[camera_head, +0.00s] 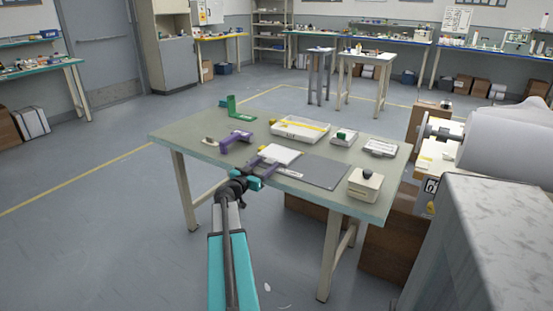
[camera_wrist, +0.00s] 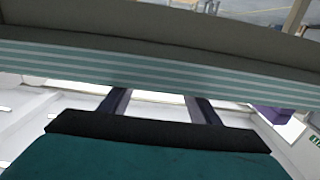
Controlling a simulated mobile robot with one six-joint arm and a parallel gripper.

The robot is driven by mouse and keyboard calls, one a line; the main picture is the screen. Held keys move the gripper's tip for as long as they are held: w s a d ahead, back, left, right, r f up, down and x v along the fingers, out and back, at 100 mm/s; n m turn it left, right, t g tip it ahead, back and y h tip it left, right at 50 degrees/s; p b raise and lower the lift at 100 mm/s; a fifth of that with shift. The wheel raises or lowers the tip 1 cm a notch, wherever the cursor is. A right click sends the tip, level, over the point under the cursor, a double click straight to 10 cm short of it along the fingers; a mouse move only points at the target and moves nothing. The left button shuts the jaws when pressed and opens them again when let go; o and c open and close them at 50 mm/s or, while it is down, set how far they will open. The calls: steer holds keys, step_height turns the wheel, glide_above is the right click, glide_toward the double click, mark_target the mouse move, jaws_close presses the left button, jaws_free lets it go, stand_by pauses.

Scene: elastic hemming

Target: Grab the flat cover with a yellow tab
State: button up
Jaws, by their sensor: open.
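A flat white cover (camera_head: 282,154) lies near the middle of the worktable in the head view, with a small yellow tab at its left corner. My gripper (camera_head: 264,165) is just at the near left side of the cover, low over the table. In the wrist view its two dark fingers (camera_wrist: 160,96) are spread apart, with a pale surface showing between them. A wide striped band crosses in front of the fingertips there and hides what lies beyond. I cannot tell whether the fingers touch the cover.
On the table (camera_head: 180,128) stand a green bracket (camera_head: 233,108), a purple part (camera_head: 236,138), a white tray (camera_head: 300,130) with a yellow strip, and a cream box (camera_head: 365,183). A grey mat (camera_head: 322,173) lies to the right of the cover.

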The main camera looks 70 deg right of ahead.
steer(key=c, duration=1.3)
steer(key=shift+o, duration=0.2)
steer(key=shift+r, duration=0.1)
steer(key=shift+r, duration=1.6)
steer(key=s+a, duration=0.1)
steer(key=a, duration=0.2)
steer(key=s+a+r, duration=0.1)
steer(key=a, duration=0.3)
steer(key=s+a, duration=0.1)
steer(key=a, duration=0.2)
steer(key=shift+s+a+r+p, duration=0.25)
steer(key=shift+p, duration=0.15)
steer(key=shift+a+p, duration=0.2)
steer(key=shift+p, duration=0.6)
